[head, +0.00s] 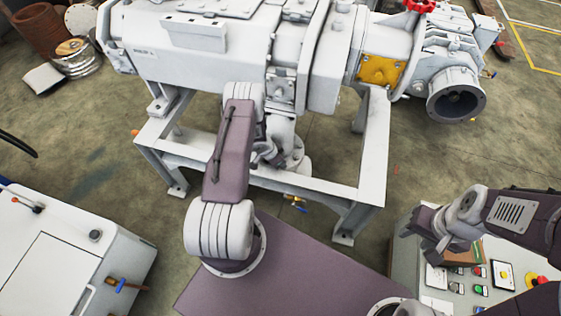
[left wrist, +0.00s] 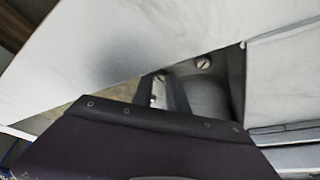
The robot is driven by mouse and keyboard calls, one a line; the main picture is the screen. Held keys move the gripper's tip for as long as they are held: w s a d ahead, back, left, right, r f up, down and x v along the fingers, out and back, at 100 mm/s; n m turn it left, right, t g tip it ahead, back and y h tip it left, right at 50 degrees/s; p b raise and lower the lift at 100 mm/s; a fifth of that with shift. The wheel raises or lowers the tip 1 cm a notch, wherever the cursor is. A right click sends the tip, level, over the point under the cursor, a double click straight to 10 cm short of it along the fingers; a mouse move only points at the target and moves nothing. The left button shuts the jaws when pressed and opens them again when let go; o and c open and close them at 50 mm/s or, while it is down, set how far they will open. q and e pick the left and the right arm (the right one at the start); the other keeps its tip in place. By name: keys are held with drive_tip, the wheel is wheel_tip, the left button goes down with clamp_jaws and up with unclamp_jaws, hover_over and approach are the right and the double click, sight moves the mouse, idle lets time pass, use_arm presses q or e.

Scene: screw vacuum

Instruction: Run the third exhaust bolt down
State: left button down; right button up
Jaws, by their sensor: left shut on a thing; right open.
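The large grey screw vacuum pump (head: 200,55) sits on a pale steel frame. A vertical exhaust pipe (head: 283,128) with a round foot flange (head: 295,163) shows under its middle. My left gripper (head: 268,155) is beside this pipe, partly hidden by its own arm. In the left wrist view my left gripper (left wrist: 166,92) is shut on a small pale thing, probably an exhaust bolt, mostly hidden by the fingers and dark housing. A round slotted bolt head (left wrist: 203,62) shows just beyond it, apart from the fingers. My right gripper (head: 424,228) is open and empty at the right.
A control box (head: 437,304) with buttons stands beneath my right gripper. A white cabinet (head: 50,255) stands at the left. The frame's front beam (head: 325,193) runs close below my left gripper. A pale pump surface (left wrist: 110,45) overhangs the left wrist view.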

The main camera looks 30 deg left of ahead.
use_arm(q)
drive_tip(key=c, duration=1.3)
unclamp_jaws()
drive_tip(key=shift+r, duration=0.1)
